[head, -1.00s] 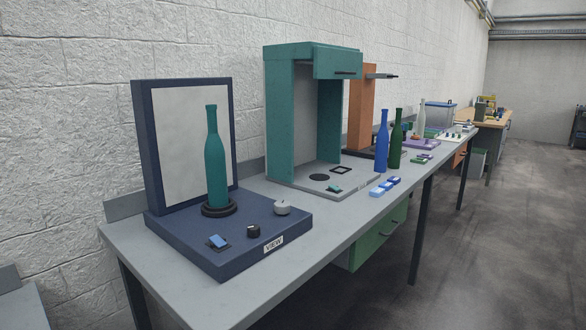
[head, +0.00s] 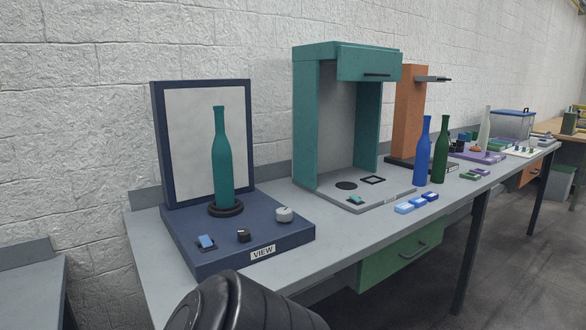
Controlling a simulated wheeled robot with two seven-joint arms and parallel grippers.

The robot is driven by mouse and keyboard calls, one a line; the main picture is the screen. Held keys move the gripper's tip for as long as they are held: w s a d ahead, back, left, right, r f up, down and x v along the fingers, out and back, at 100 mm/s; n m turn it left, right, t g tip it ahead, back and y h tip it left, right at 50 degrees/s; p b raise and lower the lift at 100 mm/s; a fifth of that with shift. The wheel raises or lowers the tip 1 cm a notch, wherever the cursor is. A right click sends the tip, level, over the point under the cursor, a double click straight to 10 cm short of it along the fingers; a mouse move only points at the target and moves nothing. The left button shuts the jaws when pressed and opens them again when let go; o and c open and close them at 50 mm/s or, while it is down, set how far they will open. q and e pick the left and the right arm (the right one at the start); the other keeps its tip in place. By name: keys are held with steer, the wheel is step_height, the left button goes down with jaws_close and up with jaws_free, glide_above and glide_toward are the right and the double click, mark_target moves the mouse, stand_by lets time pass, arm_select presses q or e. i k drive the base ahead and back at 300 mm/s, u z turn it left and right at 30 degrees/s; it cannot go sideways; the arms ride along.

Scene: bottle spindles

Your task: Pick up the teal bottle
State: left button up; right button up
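The teal bottle (head: 222,165) stands upright on a black round spindle (head: 226,209) on the dark blue viewing stand (head: 285,237). A pale panel in a dark blue frame (head: 157,140) rises behind it. Nothing touches the bottle except the spindle under it. A black rounded arm part of mine shows at the bottom of the head view, in front of the table and apart from the bottle. Neither gripper shows in the head view.
The stand carries a blue switch (head: 206,242), a black knob (head: 243,235) and a grey knob (head: 284,214). A teal booth (head: 306,120) stands to the right. A blue bottle (head: 422,155) and a dark green bottle (head: 441,150) stand further right on the grey table (head: 340,235).

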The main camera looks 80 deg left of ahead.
mark_target(222, 156)
steer(key=i, duration=0.35)
steer(key=u, duration=1.4)
